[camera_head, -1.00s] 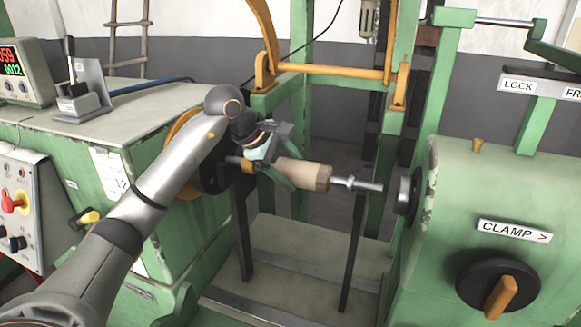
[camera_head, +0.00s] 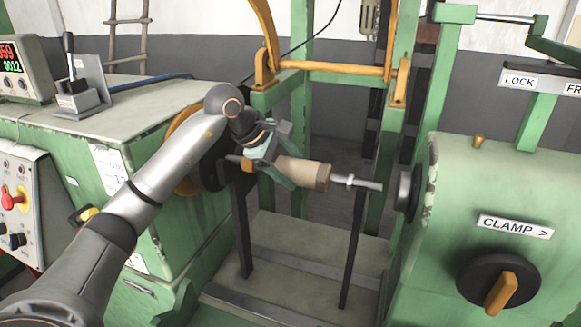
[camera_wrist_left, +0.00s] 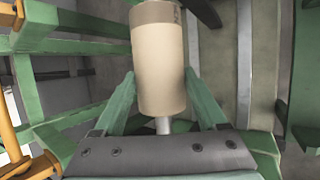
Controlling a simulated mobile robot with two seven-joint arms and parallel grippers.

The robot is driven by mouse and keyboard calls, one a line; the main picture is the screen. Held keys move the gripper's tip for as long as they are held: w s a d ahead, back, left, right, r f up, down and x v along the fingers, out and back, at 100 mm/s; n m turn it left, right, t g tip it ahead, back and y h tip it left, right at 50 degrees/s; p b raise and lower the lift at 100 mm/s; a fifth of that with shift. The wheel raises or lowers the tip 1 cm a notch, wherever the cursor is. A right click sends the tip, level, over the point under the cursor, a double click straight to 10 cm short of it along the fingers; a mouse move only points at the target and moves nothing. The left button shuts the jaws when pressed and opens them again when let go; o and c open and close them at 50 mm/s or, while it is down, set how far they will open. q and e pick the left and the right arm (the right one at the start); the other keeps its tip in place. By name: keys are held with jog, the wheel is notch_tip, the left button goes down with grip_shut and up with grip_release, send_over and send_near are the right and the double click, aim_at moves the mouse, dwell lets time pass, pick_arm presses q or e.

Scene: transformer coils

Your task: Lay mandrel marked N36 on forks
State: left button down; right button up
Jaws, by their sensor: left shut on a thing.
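The mandrel (camera_head: 312,173) is a tan cylinder with a metal shaft out of its right end. My left gripper (camera_head: 284,167) is shut on it, its green fingers on either side of the tan body. In the left wrist view the mandrel (camera_wrist_left: 158,65) lies between the fingers of my left gripper (camera_wrist_left: 160,95); I cannot read a mark on it. The forks appear as two dark uprights, a left one (camera_head: 243,235) and a right one (camera_head: 352,250), below the mandrel. The shaft passes over the right upright; whether it touches is unclear. My right gripper is not in view.
The green tailstock (camera_head: 510,185) with a CLAMP label and an orange-handled knob stands at the right, its dark spindle nose (camera_head: 406,195) facing the shaft end. A green cabinet (camera_head: 135,108) with a lever and a display is at the left. An orange bar (camera_head: 335,66) crosses behind.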

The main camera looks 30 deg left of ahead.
pick_arm(q)
jog(key=shift+c, duration=0.5)
grip_release()
jog(key=shift+o, duration=0.5)
jog(key=shift+f, duration=0.15)
jog(key=v, duration=1.3)
